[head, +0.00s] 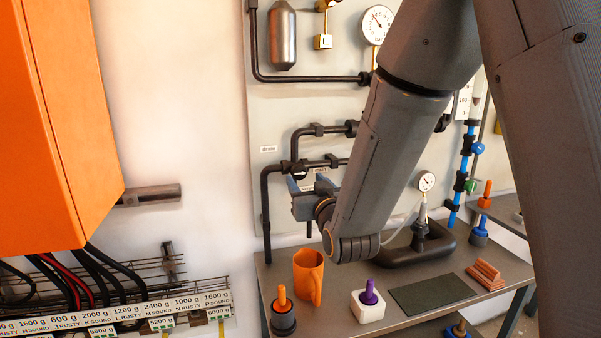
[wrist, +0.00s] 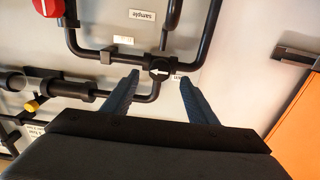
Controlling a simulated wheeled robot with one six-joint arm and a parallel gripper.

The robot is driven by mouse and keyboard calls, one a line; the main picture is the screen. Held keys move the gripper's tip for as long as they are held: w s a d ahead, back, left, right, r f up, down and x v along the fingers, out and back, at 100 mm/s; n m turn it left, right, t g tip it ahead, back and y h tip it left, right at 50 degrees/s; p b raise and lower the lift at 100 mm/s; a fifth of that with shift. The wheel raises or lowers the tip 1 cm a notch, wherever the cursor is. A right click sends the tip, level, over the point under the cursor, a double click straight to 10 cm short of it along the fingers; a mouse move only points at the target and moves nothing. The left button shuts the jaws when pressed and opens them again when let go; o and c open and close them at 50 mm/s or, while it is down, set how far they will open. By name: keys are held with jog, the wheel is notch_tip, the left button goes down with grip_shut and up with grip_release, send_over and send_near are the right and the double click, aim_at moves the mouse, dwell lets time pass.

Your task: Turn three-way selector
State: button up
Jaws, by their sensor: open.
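The three-way selector (wrist: 160,69) is a black round knob with a white arrow, set where dark pipes meet on the pale wall panel. In the wrist view its arrow points left. In the head view the selector (head: 299,170) shows just above my gripper's fingers. My gripper (wrist: 158,77) is open and empty. Its two blue-grey fingers point at the panel, one on each side of the selector in the picture, with no visible contact. In the head view my gripper (head: 306,184) is close to the panel, and my arm hides part of the piping to the right.
A sample label (wrist: 141,15) and a red knob (wrist: 48,7) are near the pipes. Below stands a grey table with an orange mug (head: 308,277), a white block with a purple peg (head: 368,306), and a dark mat (head: 428,298). An orange cabinet (head: 55,130) is at left.

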aim_at(300, 174)
jog(key=shift+p+x, duration=0.75)
jog(key=shift+x, duration=1.85)
jog(key=c, duration=1.1)
